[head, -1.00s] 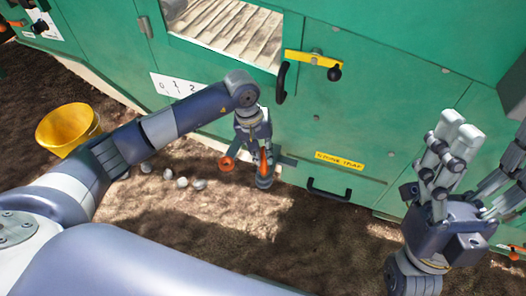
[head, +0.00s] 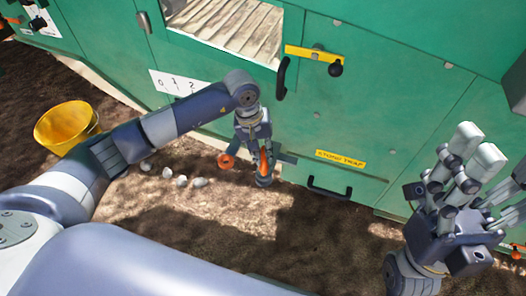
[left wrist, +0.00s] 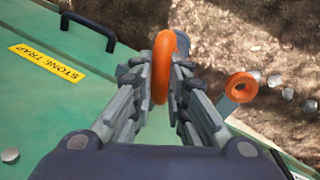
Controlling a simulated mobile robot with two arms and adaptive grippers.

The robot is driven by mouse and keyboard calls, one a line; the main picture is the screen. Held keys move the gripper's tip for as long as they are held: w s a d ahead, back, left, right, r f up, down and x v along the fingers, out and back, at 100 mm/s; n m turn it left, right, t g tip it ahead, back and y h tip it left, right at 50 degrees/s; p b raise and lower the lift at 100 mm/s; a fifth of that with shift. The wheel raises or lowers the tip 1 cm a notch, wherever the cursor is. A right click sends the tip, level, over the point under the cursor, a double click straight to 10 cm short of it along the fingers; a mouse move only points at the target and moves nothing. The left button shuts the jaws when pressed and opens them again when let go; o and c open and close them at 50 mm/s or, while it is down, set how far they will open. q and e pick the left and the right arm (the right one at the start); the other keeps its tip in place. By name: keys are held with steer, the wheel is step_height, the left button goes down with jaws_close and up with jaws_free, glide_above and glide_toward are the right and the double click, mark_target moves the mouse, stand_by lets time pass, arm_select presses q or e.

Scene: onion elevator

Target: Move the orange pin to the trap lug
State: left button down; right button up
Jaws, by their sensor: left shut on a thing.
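My left gripper (head: 263,172) is shut on an orange loop-shaped handle, the orange pin (head: 264,160), low in front of the green machine. The pin stands between the fingers in the left wrist view (left wrist: 163,65); its lower end is hidden. Another orange ring (head: 226,161) with a dark centre sits just left of the gripper, apart from the pin; it also shows in the left wrist view (left wrist: 241,87) on a grey piece. I cannot tell whether this is the trap lug. My right gripper (head: 485,165) is at the right, empty, its fingers spread.
The green machine panel (head: 400,130) carries a yellow STONE TRAP label (head: 341,159) and a black handle (head: 330,188) to the right of my left gripper. Several pale stones (head: 181,181) lie on the soil. A yellow bucket (head: 66,127) stands at the left. Bare soil lies in front.

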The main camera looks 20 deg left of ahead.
arm_select(q)
steer(key=c, duration=1.5)
jaws_free()
steer(key=shift+r, duration=0.1)
steer(key=r, duration=0.4)
steer(key=a+r, duration=0.1)
steer(key=r, duration=0.2)
steer(key=a+r, duration=0.1)
steer(key=r, duration=0.3)
steer(key=shift+s+a+r, duration=0.15)
steer(key=shift+s+r, duration=0.15)
steer(key=shift+s, duration=0.1)
